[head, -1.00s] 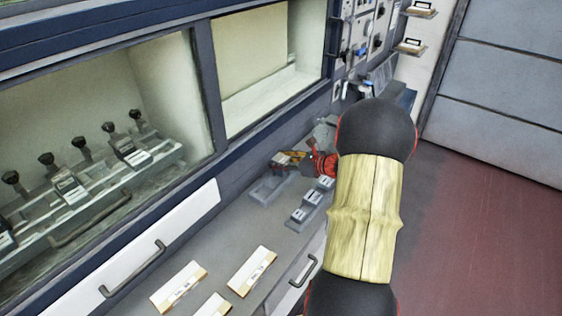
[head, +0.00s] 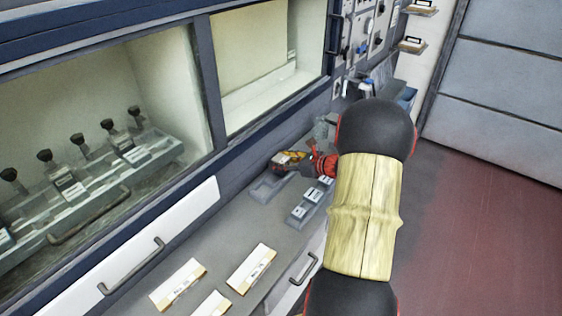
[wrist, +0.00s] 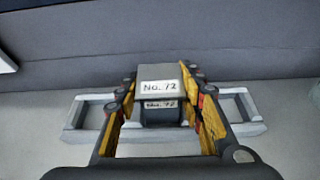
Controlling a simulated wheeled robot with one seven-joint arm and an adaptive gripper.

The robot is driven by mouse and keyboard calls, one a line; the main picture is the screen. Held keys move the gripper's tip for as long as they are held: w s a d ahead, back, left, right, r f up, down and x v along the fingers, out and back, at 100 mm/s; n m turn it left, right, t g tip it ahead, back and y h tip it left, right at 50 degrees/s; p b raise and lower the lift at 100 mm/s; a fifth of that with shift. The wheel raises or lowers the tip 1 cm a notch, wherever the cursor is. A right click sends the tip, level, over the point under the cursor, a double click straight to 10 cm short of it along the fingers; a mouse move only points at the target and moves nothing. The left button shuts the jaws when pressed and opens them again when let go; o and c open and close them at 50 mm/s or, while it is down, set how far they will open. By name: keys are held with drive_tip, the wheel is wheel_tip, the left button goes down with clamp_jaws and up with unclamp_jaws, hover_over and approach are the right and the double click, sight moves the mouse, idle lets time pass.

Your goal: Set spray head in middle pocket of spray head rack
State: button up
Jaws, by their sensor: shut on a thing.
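My gripper (wrist: 160,105) is shut on the spray head (wrist: 160,74), a grey block with white labels reading "No. 72". The yellow finger pads press on its left and right sides. The spray head rack (wrist: 80,121), a long pale grey tray, lies below it in the wrist view. Its left and right end pockets look empty, and the spray head covers its middle. I cannot tell whether the spray head's base is in the middle pocket or just above it.
Another grey holder with several labelled blocks (head: 303,212) stands right of the rack. White labelled cards (head: 251,268) lie nearer on the bench. A clear jar (head: 322,130) stands beyond my gripper. A glazed cabinet (head: 110,90) runs along the left.

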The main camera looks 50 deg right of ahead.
drive_tip(key=shift+f+b, duration=0.4)
drive_tip(key=shift+f, duration=0.25)
idle(0.3)
drive_tip(key=o, duration=1.5)
drive_tip(key=shift+o, duration=0.2)
drive_tip(key=shift+f, duration=0.1)
drive_tip(key=v, duration=1.2)
